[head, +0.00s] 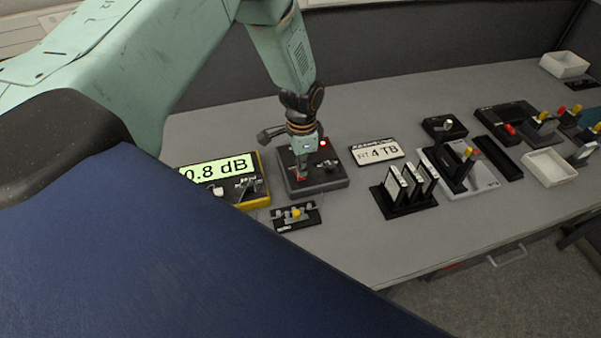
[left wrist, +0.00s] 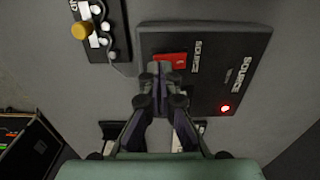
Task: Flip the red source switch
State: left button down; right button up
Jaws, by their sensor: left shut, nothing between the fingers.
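The dark source box (head: 327,181) stands on the grey table near the middle of the head view. Its red switch (head: 301,176) is partly hidden by my left gripper (head: 302,165). In the left wrist view the red switch (left wrist: 171,61) sits near one edge of the source box (left wrist: 215,75), and a red light (left wrist: 225,108) glows on the same box. My left gripper (left wrist: 163,70) is shut and empty, with its fingertips right over the red switch. I cannot tell whether they touch it. My right gripper is not in view.
A yellow meter (head: 255,190) reading 0.8 dB stands left of the box. A small black fixture with a yellow knob (head: 297,213) lies in front. A 4 TB sign (head: 377,152) and a black rack of cards (head: 408,205) are to the right. The front table strip is clear.

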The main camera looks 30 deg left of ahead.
pick_arm(q)
jog(key=shift+a+f, duration=0.1)
jog(key=shift+a, duration=0.05)
jog(key=shift+d, duration=0.2)
jog(key=shift+a+f, duration=0.15)
jog(key=shift+f, duration=0.05)
jog(key=shift+f+b, duration=0.15)
jog(key=shift+b, duration=0.2)
jog(key=shift+f, duration=0.3)
jog(key=shift+f+b, duration=0.2)
jog(key=shift+b, duration=0.15)
dwell(0.4)
jog(key=shift+r+p, duration=2.85)
jog(key=shift+r, duration=0.8)
